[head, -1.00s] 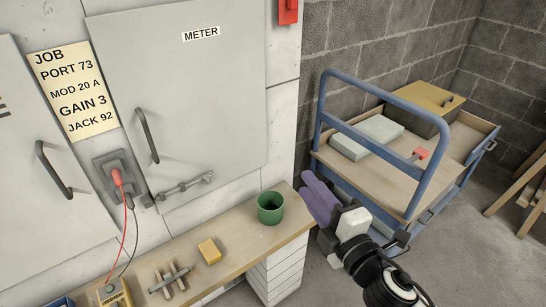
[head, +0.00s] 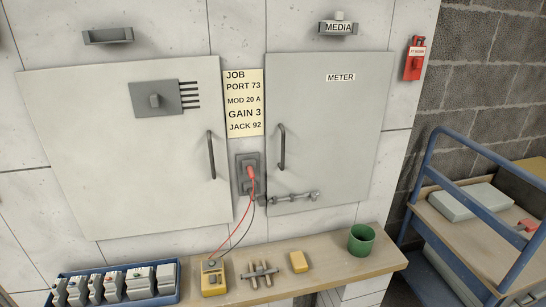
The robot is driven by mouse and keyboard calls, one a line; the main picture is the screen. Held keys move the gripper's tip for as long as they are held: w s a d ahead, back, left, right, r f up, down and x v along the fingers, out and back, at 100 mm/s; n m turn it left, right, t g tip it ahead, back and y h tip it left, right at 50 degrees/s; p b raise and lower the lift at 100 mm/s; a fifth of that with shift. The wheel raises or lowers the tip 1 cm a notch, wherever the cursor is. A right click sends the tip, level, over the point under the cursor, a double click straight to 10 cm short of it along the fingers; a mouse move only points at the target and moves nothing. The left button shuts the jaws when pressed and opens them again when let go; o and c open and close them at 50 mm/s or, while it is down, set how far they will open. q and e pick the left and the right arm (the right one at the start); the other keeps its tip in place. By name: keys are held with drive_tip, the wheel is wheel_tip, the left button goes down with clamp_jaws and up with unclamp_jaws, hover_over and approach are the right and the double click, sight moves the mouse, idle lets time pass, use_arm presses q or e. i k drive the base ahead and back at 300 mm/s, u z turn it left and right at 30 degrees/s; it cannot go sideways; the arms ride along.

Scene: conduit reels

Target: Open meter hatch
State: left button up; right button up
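The meter hatch (head: 335,125) is a grey door labelled METER, on the right of the wall in the head view. It looks shut. Its dark vertical handle (head: 282,147) is near its left edge. A grey bolt-like bar (head: 292,197) lies across its lower left part. Neither of my grippers shows in the head view now.
A wooden shelf (head: 330,267) below holds a green cup (head: 361,240), yellow block (head: 299,262), yellow meter (head: 213,278) and blue tray (head: 170,297) of modules. A red-and-black lead pair runs to a wall socket (head: 246,172). A blue cart (head: 467,237) stands right.

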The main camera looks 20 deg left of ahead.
sight(325, 111)
drive_tip(key=u, duration=0.65)
drive_tip(key=i, duration=0.75)
drive_tip(key=z, duration=0.05)
